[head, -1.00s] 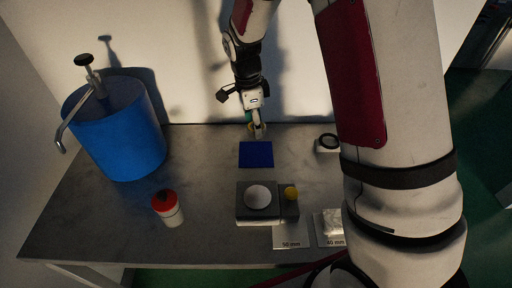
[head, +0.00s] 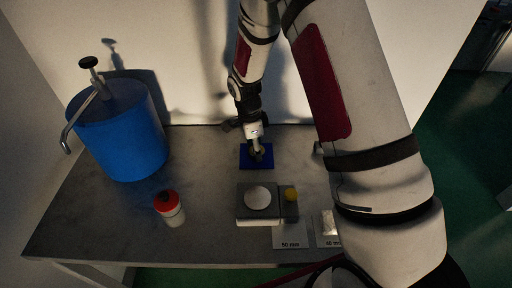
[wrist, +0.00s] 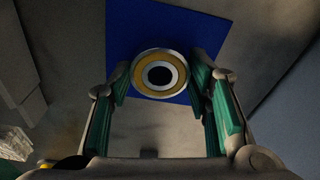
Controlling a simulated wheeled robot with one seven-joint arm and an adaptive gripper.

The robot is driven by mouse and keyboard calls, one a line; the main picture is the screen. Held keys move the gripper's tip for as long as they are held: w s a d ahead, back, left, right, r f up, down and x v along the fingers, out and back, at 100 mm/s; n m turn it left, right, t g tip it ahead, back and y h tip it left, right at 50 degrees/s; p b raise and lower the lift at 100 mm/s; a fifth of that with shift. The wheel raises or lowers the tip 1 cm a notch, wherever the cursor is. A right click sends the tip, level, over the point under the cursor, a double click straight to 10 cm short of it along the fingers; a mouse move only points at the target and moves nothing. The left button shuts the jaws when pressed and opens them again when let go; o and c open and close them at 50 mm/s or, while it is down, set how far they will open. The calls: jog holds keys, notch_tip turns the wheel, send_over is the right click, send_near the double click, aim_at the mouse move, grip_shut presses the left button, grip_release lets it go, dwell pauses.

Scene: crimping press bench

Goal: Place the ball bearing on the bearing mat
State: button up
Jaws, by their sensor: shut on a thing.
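The ball bearing (wrist: 160,53) is a ring with a pale rim, an orange-yellow band and a dark centre. My gripper (wrist: 160,80) is shut on it, with one green-padded finger at each side. The bearing mat is a flat dark blue square, seen behind the bearing in the wrist view (wrist: 125,30). In the head view the mat (head: 246,162) lies near the back of the bench, partly covered by my gripper (head: 259,155). The bearing is mostly hidden in the head view. I cannot tell whether it touches the mat.
Plates marked 50 mm (head: 289,238) and 40 mm (head: 328,240) lie front right.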

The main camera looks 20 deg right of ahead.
jog(key=shift+f, duration=0.1)
jog(key=o, duration=1.4)
notch_tip(320, 180, up, 12)
jog(key=a+b, duration=0.1)
notch_tip(320, 180, up, 9)
jog(key=n+t, duration=0.1)
jog(key=n, duration=0.3)
send_over(252, 151)
jog(key=s, duration=0.5)
jog(key=s+r+n+t, duration=0.1)
jog(key=s+r+n, duration=0.2)
jog(key=s+n, duration=0.2)
jog(key=s+d+r+n+t+y, duration=0.1)
jog(key=s+r+n, duration=0.2)
jog(key=s, duration=0.6)
jog(key=s+r+n+t, duration=0.2)
jog(key=s+r+n, duration=0.2)
jog(key=s+n, duration=0.3)
jog(key=shift+s+d+r, duration=0.1)
jog(key=shift+s+d, duration=0.15)
jog(key=shift+d, duration=0.1)
